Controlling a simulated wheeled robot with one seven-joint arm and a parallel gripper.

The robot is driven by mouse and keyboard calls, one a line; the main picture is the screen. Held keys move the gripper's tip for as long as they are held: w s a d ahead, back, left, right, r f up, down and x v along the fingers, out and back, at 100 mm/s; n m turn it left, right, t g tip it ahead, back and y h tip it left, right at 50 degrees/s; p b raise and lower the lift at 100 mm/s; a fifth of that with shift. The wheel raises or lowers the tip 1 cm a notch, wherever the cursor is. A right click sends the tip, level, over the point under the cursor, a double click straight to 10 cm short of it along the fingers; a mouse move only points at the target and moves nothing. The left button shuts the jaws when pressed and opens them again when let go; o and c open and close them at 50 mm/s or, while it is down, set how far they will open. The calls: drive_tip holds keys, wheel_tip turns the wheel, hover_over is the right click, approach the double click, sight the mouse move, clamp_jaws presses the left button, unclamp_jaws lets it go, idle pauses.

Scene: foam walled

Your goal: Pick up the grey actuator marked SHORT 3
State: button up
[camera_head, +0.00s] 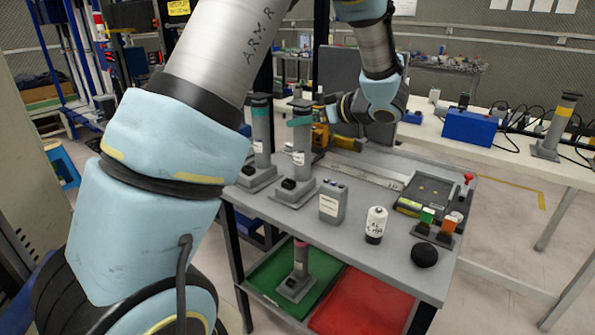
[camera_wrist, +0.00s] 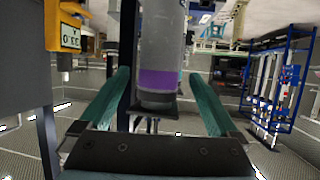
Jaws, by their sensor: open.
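Two tall grey actuators with black caps stand on the grey workbench (camera_head: 384,255) in the head view: a left one (camera_head: 262,140) and a right one (camera_head: 300,165). Their labels are too small to read. My gripper (camera_head: 308,117) is level with the right actuator's upper part, and a teal finger seems to cross it there. The wrist view is upside down. In it my gripper (camera_wrist: 158,72) is open, with teal fingers on either side of a grey cylinder (camera_wrist: 160,45) with a purple band and dark end. I cannot tell whether they touch it.
A grey box (camera_head: 333,203), a white canister (camera_head: 376,225), a black round object (camera_head: 424,255) and a button block (camera_head: 436,225) stand on the bench. A pink-topped actuator (camera_head: 298,275) stands on the lower shelf. A yellow device (camera_wrist: 67,35) is close beside my gripper.

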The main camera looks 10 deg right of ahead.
drive_tip(key=p+x, duration=0.1)
drive_tip(key=x, duration=0.4)
drive_tip(key=shift+w+f, duration=0.1)
drive_tip(key=shift+f, duration=0.05)
clamp_jaws()
idle(0.6)
